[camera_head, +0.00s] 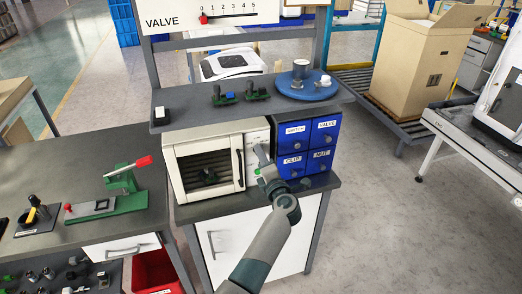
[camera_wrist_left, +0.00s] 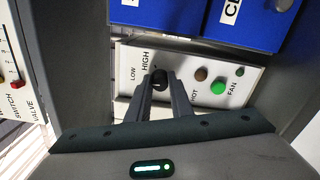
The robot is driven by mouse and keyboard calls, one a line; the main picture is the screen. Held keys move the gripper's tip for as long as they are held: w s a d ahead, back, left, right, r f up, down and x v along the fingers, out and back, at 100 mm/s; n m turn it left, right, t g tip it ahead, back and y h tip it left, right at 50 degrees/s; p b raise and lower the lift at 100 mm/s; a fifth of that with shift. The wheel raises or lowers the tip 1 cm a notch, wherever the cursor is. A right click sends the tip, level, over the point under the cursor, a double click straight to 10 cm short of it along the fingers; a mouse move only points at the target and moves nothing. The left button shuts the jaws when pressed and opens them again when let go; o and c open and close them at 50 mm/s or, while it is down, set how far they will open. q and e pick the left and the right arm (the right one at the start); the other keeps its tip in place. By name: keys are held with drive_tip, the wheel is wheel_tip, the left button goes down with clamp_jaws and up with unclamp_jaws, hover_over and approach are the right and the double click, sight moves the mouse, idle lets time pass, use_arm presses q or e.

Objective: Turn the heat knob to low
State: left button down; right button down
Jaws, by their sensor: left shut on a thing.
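The white oven (camera_head: 207,163) stands on the bench, its control panel at the right of its glass door. In the left wrist view the panel (camera_wrist_left: 250,77) appears turned, with the labels LOW, HIGH, HOT and FAN. The dark heat knob (camera_wrist_left: 160,79) is beside LOW and HIGH. My left gripper's two fingers (camera_wrist_left: 160,90) are shut on the knob. Its pointer direction cannot be told. My right gripper is not in view.
Blue labelled drawers (camera_head: 308,145) stand close to the right of the panel. A shelf (camera_head: 180,103) with small parts and a blue round tray (camera_head: 325,87) is above. A brown indicator (camera_wrist_left: 201,74) and green button (camera_wrist_left: 218,87) sit near the knob.

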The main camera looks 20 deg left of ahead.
use_arm(q)
drive_tip(key=shift+f, duration=0.1)
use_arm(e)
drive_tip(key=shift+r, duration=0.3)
use_arm(q)
drive_tip(key=c, duration=1.6)
unclamp_jaws()
drive_tip(key=shift+d, duration=0.1)
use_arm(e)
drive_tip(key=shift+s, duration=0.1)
